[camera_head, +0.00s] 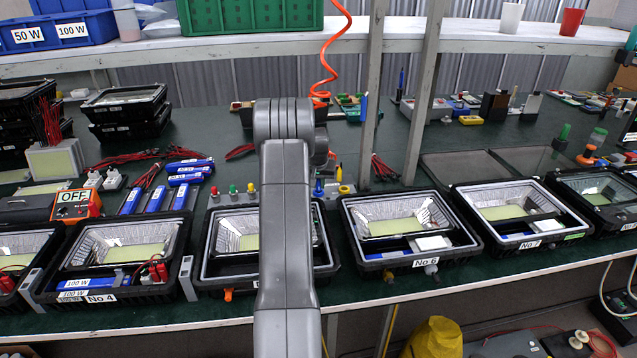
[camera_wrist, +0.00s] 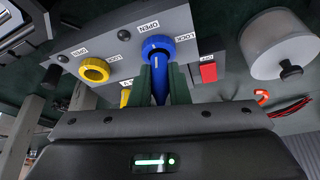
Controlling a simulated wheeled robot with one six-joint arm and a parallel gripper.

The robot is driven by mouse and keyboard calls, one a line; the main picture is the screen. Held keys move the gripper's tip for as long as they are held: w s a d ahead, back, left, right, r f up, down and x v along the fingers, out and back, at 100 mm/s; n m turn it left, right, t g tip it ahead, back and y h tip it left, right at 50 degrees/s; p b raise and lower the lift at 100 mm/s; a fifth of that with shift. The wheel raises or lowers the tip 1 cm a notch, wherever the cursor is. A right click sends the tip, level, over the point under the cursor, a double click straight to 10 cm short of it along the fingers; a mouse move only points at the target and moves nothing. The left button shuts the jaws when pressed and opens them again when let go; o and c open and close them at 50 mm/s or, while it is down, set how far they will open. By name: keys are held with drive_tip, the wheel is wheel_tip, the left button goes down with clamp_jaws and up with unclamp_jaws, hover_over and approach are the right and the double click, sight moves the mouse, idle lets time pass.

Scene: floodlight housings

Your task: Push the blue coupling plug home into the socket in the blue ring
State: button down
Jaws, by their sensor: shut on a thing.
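In the wrist view my gripper (camera_wrist: 159,72) is shut on the blue coupling plug (camera_wrist: 160,90), which shows as a narrow blue strip between the dark green fingers. The blue ring (camera_wrist: 158,41) sits on a grey panel (camera_wrist: 120,55) between the words OPEN and LOCK. The plug and fingertips line up with the ring and lie right at its lower edge. The fingers hide part of the plug, and I cannot tell how deep it sits in the socket.
A yellow ring (camera_wrist: 95,69) with its own labels is left of the blue ring. A red block (camera_wrist: 208,72) is close on the right, and a white cylinder (camera_wrist: 280,45) lies beyond. Floodlight housings (camera_head: 410,230) line the bench front in the head view.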

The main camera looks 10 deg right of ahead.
drive_tip(key=shift+f, duration=0.35)
